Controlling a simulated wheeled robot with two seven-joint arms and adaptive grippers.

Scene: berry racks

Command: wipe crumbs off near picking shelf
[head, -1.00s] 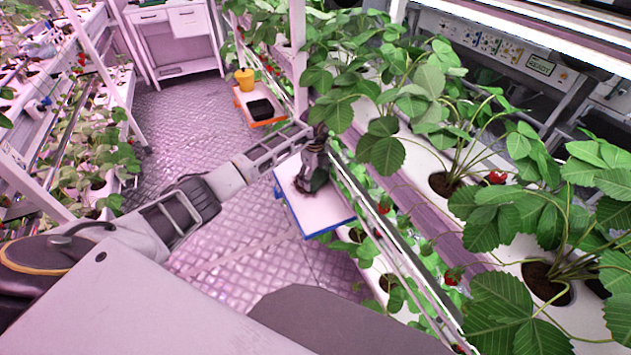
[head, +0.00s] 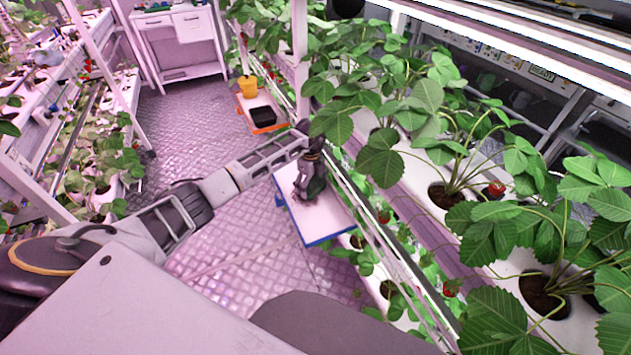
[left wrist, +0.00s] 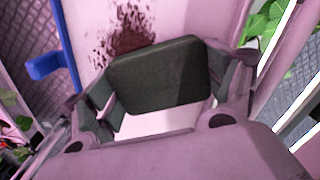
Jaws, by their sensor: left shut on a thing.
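The near picking shelf is a white board with a blue edge (head: 330,222), low beside the plant rack. My left gripper (head: 308,186) points down over it. It is shut on a dark grey-green block, like a sponge (left wrist: 160,75), which shows small in the head view (head: 317,187). Dark brown crumbs (left wrist: 130,36) lie on the white surface just beyond the block in the left wrist view. The block partly hides that surface, and I cannot tell whether it touches it. My right gripper is not in view.
Strawberry plants with a red berry (head: 496,188) fill the white rack (head: 400,160) on the right, close to my left wrist. A farther orange-edged shelf (head: 268,127) holds a yellow cup (head: 247,86) and a black tray (head: 263,116). The patterned floor (head: 190,120) is open.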

